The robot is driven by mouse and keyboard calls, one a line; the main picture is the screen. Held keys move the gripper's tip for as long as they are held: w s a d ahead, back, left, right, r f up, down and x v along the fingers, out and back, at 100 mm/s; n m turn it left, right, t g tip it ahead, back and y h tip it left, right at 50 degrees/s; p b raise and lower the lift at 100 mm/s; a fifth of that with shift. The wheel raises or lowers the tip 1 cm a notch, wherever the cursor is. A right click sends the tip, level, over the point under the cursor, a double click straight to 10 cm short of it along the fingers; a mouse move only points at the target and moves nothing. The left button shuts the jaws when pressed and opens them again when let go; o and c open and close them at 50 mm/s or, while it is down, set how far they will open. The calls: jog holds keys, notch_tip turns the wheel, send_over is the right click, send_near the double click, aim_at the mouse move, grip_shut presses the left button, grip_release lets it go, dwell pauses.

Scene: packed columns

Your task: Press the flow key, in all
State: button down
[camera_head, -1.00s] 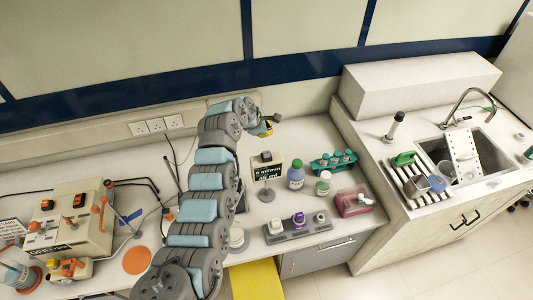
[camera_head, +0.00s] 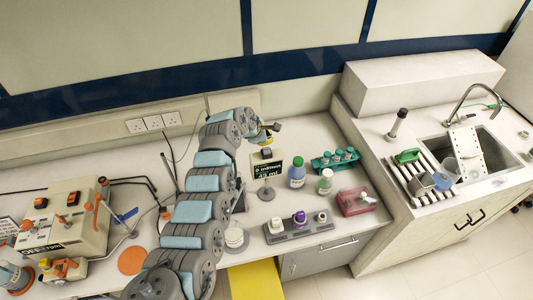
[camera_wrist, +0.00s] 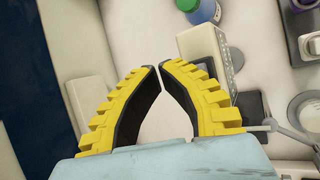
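A small pale box with a black display (camera_head: 267,170) reading "0 minutes" and "45 ml" stands on the bench, with a dark key (camera_head: 267,153) on its top. I cannot read any label on the key. My gripper (camera_head: 272,132) is above and just behind this box in the head view. In the wrist view its yellow fingers (camera_wrist: 160,66) angle together and their tips meet or nearly meet, with nothing between them. The pale box (camera_wrist: 208,55) lies just to the right of the fingertips there, partly hidden by the right finger.
A beige machine (camera_head: 65,220) is at left, a sink (camera_head: 490,155) at right.

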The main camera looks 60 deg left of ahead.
jog(key=shift+f+b, duration=0.3)
jog(key=shift+f, duration=0.85)
jog(key=shift+f, duration=0.2)
dwell(0.5)
jog(key=shift+f, duration=0.25)
jog(key=shift+f, duration=0.5)
dwell(0.9)
jog(key=shift+r, duration=0.1)
jog(key=shift+r+p, duration=0.7)
jog(key=shift+r, duration=0.1)
jog(key=shift+r+p, duration=1.85)
jog(key=shift+r, duration=0.7)
